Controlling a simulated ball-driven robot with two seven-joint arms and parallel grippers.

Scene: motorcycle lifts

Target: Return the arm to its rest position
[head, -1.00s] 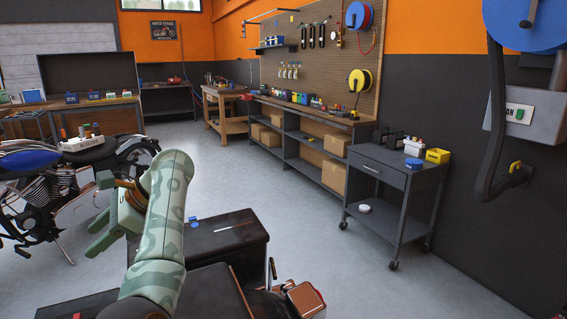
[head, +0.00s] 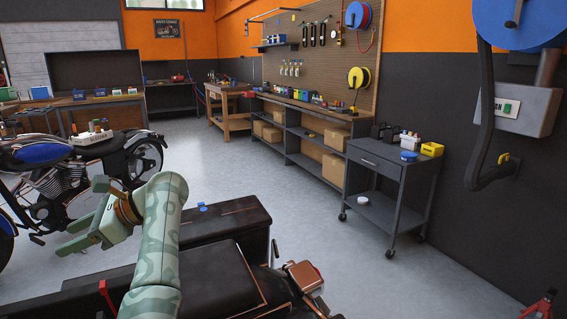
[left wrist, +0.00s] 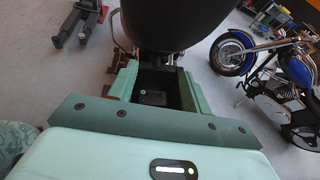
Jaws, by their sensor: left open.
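My left gripper (head: 74,236) is in the lower left of the head view, at the end of my green camouflage-patterned arm, with its fingers toward the left. Its two fingers are apart and nothing is between them. In the left wrist view the fingers (left wrist: 157,82) also stand apart, with a dark rounded shape beyond them. The arm is bent and raised, in front of a black box-like case (head: 228,222). My right gripper is in neither view.
A blue motorcycle (head: 45,155) stands at the left, behind the gripper in the head view. A dark seat-like body (head: 205,275) lies below the arm. A grey cart (head: 380,170) stands at the right. Open grey floor (head: 330,235) lies between. A red stand (head: 541,304) is at the lower right.

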